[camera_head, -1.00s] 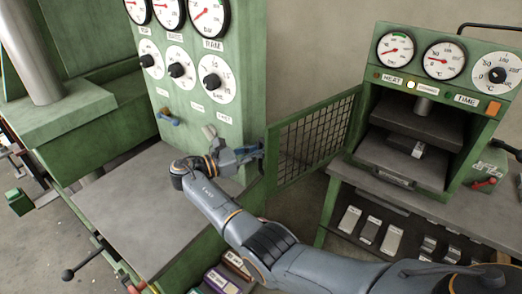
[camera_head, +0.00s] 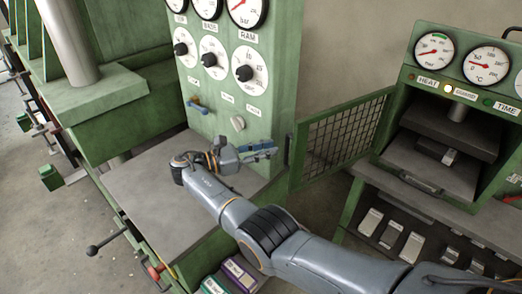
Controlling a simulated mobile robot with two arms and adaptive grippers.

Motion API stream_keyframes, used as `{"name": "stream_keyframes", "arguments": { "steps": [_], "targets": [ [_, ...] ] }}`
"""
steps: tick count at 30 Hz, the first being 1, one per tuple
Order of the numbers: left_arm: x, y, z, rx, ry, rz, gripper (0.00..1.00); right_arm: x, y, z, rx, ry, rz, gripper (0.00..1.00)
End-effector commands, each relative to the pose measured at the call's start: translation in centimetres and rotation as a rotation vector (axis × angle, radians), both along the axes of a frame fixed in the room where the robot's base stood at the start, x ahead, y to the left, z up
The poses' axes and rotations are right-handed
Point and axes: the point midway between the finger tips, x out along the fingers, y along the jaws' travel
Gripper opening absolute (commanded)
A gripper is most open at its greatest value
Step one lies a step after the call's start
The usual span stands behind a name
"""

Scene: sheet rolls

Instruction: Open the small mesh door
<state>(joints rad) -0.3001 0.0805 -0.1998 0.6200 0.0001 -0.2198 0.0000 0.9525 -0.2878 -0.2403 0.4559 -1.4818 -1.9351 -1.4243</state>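The small mesh door (camera_head: 342,138) is a green frame with dark wire mesh. It spans the gap between the gauge panel and the green press on the right. A dark upright fitting shows at its left edge, by the panel's corner. My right gripper (camera_head: 268,150) is in front of the lower gauge panel, just left of the door's left edge, and looks apart from the door. Its fingers point right, seen side-on, and I cannot tell whether they are open. Nothing shows held in it. My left gripper is not in view.
The gauge panel (camera_head: 225,85) with dials, knobs and a blue-handled lever (camera_head: 196,105) stands behind my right arm. A grey tabletop (camera_head: 150,205) lies below it. The green press (camera_head: 440,100) stands right, above a shelf with several metal blocks. Bare floor shows at left.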

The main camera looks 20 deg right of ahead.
Motion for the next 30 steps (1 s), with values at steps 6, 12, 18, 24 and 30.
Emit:
{"name": "stream_keyframes", "arguments": {
  "steps": [6, 12, 18, 24, 30],
  "targets": [
    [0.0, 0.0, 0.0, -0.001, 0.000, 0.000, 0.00, 0.0, 1.4, 0.0, 0.000, 0.001, -0.001, 0.21],
    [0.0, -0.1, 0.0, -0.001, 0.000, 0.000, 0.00, -0.1, 1.8, 0.0, 0.000, 0.001, -0.001, 0.21],
    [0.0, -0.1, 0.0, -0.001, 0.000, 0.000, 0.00, -0.1, 1.8, 0.0, 0.000, 0.000, -0.001, 0.21],
    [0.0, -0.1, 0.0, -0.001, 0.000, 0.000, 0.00, -0.1, 1.7, -0.1, 0.002, 0.000, -0.001, 0.21],
    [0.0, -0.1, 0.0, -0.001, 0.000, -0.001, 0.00, -1.6, 0.5, -4.9, 0.127, -0.070, -0.026, 0.21]
  ]
}}
